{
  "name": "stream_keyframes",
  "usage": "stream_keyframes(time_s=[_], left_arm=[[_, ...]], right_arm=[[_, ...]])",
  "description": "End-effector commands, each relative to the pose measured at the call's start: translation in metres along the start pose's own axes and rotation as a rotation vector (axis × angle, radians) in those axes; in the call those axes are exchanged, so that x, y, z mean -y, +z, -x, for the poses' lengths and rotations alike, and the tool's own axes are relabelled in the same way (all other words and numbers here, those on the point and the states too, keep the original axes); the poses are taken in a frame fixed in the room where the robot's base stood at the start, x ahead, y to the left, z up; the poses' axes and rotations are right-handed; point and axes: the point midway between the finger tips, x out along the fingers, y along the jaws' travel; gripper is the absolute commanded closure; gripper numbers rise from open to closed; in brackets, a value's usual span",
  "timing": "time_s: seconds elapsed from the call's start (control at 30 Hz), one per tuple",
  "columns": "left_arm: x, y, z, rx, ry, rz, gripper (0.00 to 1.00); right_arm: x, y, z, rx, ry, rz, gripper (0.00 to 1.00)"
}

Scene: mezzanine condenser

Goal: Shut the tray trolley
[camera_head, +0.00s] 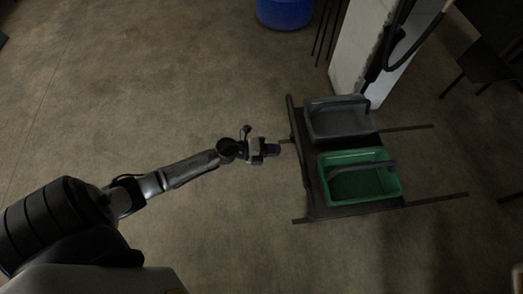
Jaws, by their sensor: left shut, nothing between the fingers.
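A dark bar runs along the trolley's left edge. My left gripper (279,150) is shut and empty, its tip close to that bar; I cannot tell whether it touches. My right gripper is not in view.
A white block-like column (357,50) with a dark hose stands behind the trolley. A blue bin (285,12) stands at the top edge. Dark furniture (485,62) is at the upper right. The floor left of the trolley is clear.

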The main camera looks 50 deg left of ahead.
Motion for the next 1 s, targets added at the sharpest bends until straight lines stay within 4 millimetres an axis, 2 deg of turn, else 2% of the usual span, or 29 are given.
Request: stream_keyframes(time_s=[0.03, 0.2, 0.4, 0.6, 1.0], left_arm=[[-0.001, 0.001, -0.011, 0.0, -0.003, 0.0, 1.0], [-0.002, 0.001, -0.035, 0.001, -0.002, 0.0, 1.0], [-0.001, 0.001, -0.053, 0.002, -0.001, -0.001, 1.0], [0.0, 0.0, -0.06, 0.001, 0.0, 0.001, 1.0], [0.0, 0.001, -0.06, 0.003, 0.0, 0.001, 1.0]], right_arm=[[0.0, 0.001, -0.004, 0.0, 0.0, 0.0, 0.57], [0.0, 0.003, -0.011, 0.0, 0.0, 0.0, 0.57], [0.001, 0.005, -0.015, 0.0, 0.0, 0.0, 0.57], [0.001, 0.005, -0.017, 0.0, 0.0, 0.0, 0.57], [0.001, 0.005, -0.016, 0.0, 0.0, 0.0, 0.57]])
